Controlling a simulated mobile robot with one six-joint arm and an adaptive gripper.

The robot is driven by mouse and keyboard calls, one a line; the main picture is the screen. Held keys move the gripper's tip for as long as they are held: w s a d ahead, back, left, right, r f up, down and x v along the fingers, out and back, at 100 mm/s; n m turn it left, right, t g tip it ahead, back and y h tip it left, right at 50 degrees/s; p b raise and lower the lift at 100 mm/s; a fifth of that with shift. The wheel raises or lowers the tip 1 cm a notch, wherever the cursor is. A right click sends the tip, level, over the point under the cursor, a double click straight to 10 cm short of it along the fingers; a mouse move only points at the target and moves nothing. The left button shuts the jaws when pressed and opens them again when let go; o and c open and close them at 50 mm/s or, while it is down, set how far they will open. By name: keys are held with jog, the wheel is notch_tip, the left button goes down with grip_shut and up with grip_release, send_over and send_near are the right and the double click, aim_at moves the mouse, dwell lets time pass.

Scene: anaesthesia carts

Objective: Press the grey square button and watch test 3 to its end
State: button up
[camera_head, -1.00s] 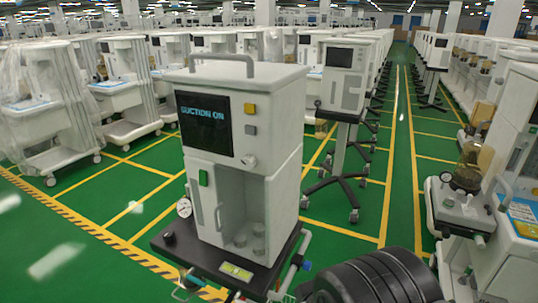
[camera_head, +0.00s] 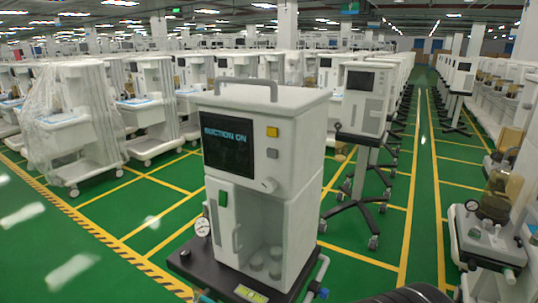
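The cart (camera_head: 262,190) stands upright in the middle of the head view, a white box with a grey top handle. Its dark screen (camera_head: 228,150) reads "SUCTION ON" in light blue letters. The grey square button (camera_head: 272,153) is to the right of the screen, below a yellow square button (camera_head: 272,132). My gripper is not in view. A dark ribbed shape at the bottom edge may be part of my arm.
A pressure gauge (camera_head: 202,227) is at the cart's left side, above its black base. A monitor on a wheeled stand (camera_head: 364,150) is behind to the right. A machine with a glass dome (camera_head: 493,220) stands at the right edge. Green floor is open at left.

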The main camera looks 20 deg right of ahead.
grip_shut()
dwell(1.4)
